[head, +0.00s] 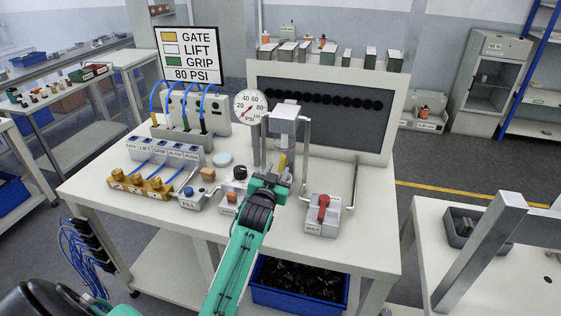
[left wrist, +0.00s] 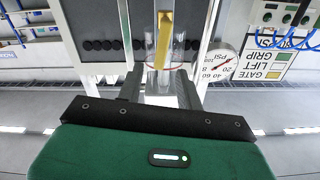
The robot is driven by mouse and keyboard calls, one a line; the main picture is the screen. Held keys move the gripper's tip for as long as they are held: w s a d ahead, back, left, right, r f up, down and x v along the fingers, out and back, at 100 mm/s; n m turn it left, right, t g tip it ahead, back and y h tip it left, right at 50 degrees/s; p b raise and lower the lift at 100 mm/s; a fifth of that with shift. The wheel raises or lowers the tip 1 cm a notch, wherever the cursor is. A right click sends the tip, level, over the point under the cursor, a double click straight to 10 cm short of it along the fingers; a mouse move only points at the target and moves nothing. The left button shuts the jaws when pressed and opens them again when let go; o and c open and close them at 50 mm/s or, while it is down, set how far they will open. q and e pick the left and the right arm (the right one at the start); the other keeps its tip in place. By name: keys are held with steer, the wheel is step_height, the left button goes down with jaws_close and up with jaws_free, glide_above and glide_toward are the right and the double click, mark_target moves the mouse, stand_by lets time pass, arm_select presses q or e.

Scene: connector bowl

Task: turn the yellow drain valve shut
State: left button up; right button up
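A slim upright yellow piece (head: 282,165), which looks like the drain valve's handle, shows just beyond my left gripper (head: 272,181) in the head view. In the left wrist view the yellow piece (left wrist: 164,38) stands upright in the picture, in front of or inside a clear cylinder; I cannot tell which. My left gripper (left wrist: 160,88) has its two fingers apart, with the cylinder showing between them. The yellow piece lies past the fingertips in that view, and I see no clear contact. The valve's base is hidden behind my gripper in the head view. My right gripper is not in view.
A pressure gauge (head: 250,106) stands left of the metal frame (head: 305,135) around the cylinder. A red-handled box (head: 323,213) sits to the right. The table's right front corner is clear.

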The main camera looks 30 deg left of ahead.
mark_target(282, 161)
arm_select(q)
steer(key=shift+p+x, duration=0.3)
steer(key=shift+x, duration=1.8)
jaws_close()
